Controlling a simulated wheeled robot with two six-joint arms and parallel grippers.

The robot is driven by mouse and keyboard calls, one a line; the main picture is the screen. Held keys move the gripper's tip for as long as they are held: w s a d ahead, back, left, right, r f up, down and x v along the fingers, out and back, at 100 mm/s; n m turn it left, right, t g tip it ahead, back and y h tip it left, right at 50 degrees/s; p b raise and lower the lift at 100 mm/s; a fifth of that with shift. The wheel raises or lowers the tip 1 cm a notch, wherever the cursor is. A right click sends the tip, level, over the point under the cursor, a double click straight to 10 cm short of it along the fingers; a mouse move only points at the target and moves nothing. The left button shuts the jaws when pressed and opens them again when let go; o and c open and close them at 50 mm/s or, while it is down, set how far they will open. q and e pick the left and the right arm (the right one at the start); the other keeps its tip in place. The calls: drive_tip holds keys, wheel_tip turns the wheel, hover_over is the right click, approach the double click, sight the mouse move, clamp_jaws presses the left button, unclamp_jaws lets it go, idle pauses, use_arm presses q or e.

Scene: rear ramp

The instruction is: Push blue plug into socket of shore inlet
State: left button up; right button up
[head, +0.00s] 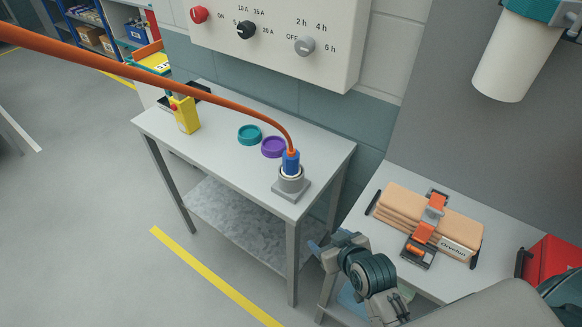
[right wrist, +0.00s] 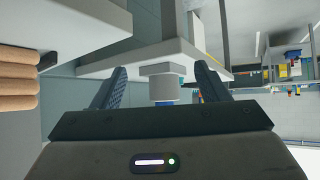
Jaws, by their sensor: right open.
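The blue plug (head: 291,160) stands upright on the end of a thick orange cable (head: 190,85). It sits at the top of the round grey shore inlet (head: 290,186), near the right front corner of the grey table. I cannot tell how deep the plug sits in the socket. My right gripper (head: 330,243) is open and empty, below and right of the inlet in the head view. In the right wrist view the inlet (right wrist: 164,88) shows between the open fingers, some way beyond them, with a little blue of the plug (right wrist: 164,104) below it. My left gripper is out of view.
Teal (head: 249,134) and purple (head: 273,147) rings and a yellow box (head: 186,114) share the table (head: 220,155). A control panel (head: 275,35) hangs behind. On the right bench (head: 440,286) are strapped tan pieces (head: 455,220) and a red box (head: 553,266). A white cylinder (head: 515,62) hangs above.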

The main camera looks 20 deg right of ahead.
sight(294, 165)
drive_tip(key=w+a+r+t, duration=0.1)
drive_tip(key=w+r+t, duration=0.1)
drive_tip(key=w, duration=0.4)
drive_tip(key=w+a+r+m+t+h, duration=0.1)
drive_tip(key=w+r+t, duration=0.1)
drive_tip(key=w, duration=0.4)
drive_tip(key=w+a+r+t, duration=0.1)
drive_tip(key=w+r+t, duration=0.2)
drive_tip(key=w, duration=0.3)
drive_tip(key=shift+a+r+m+t, duration=0.1)
drive_tip(key=shift+a+m+t, duration=0.2)
drive_tip(key=shift+m, duration=0.1)
drive_tip(key=shift+w+d+b, duration=0.1)
drive_tip(key=shift+w+b, duration=0.4)
drive_tip(key=shift+b, duration=0.05)
drive_tip(key=w+b, duration=0.1)
drive_tip(key=w, duration=0.1)
drive_tip(key=w+b, duration=0.1)
drive_tip(key=w, duration=0.1)
drive_tip(key=shift+d+f+b, duration=0.25)
drive_tip(key=shift+d+b, duration=0.1)
drive_tip(key=shift+w, duration=0.2)
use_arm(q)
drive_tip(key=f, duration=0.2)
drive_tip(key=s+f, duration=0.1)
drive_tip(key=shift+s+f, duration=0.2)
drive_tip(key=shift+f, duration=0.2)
use_arm(e)
drive_tip(key=shift+r, duration=0.15)
